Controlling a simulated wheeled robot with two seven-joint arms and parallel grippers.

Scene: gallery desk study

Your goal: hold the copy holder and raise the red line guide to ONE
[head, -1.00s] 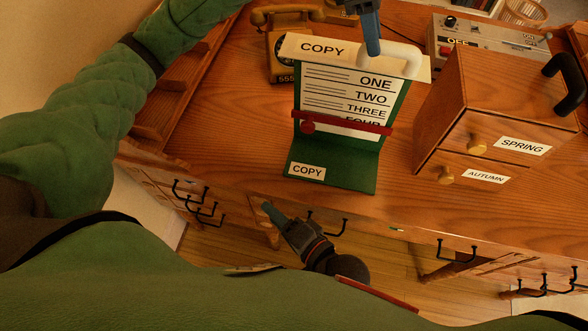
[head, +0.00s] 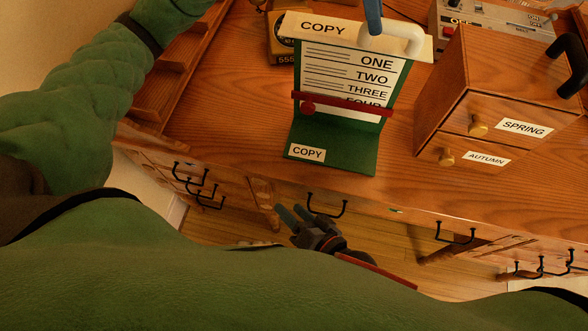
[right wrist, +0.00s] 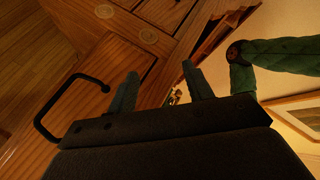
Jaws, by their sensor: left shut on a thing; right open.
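The green copy holder (head: 333,150) stands on the desk, with a white sheet listing ONE, TWO, THREE and FOUR. The red line guide (head: 345,109) crosses the sheet at FOUR, partly covering that word, with a round red knob (head: 307,109) at its left end. My left gripper (head: 373,22) is at the top edge of the head view, shut on the copy holder's white handle (head: 412,40). My right gripper (head: 287,213) is open and empty, low in front of the desk edge and apart from the holder. Its two fingers also show in the right wrist view (right wrist: 160,88).
A wooden drawer cabinet (head: 485,85) labelled SPRING and AUTUMN stands right of the holder. A yellow telephone (head: 281,45) is partly hidden behind it. Desk top left of the holder is clear.

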